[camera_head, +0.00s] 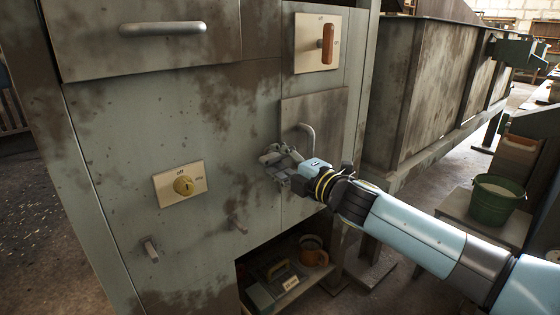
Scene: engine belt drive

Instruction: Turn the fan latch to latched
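The cabinet front (120,130) is worn grey-green metal. Two small turn-latches sit low on it: one (150,248) at the lower left and one (238,224) right of it. No readable label shows which of the fittings is the fan latch. My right gripper (270,160) is at the cabinet front, by the left edge of a small panel door (328,104) with a curved handle (307,134). Whether it touches anything, and whether its fingers are apart, is too small to tell. My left gripper is not in view.
A red-brown lever (327,43) sits on a plate at the top. A drawer handle (162,28) juts out above. An open shelf below holds a brown mug (314,253). A green bucket (496,201) stands right.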

